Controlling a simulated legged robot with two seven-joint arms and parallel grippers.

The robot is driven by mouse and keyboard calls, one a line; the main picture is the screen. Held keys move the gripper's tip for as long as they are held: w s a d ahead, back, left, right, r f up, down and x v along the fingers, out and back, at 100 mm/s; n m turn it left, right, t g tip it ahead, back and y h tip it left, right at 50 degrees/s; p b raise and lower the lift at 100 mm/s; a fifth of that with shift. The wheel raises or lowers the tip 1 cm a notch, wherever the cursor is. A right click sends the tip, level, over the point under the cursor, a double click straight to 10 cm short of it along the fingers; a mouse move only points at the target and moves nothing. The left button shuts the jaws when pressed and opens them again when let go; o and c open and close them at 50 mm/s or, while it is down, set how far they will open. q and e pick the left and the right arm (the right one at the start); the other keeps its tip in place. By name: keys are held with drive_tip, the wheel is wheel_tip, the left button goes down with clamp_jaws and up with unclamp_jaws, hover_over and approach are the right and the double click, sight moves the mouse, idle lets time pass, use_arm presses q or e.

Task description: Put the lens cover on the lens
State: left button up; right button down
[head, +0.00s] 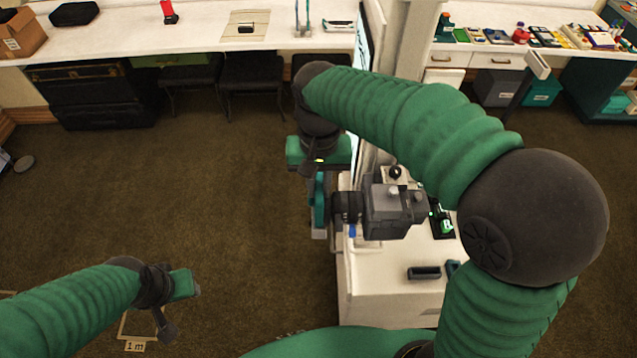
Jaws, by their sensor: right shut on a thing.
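A grey box-shaped camera (392,212) stands on the white counter, its dark lens (347,207) pointing left. My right gripper (319,232) hangs just left of the lens, level with its front. It is shut on the lens cover, which is mostly hidden by the fingers. I cannot tell whether the cover touches the lens. My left gripper (188,284) is low at the left, above the carpet and far from the camera. Its fingers do not show clearly.
The white counter (385,308) carries a dark block (424,272) in front of the camera and small items to its right. A pale upright panel edge rises behind the camera. A long white bench (130,40) runs along the back. Open carpet (220,190) lies to the left.

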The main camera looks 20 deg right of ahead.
drive_tip(key=shift+f+b, duration=0.3)
drive_tip(key=shift+f, duration=0.3)
drive_tip(key=c, duration=1.3)
unclamp_jaws()
wheel_tip(320, 180, up, 7)
drive_tip(key=p, duration=0.7)
drive_tip(key=shift+r, duration=0.1)
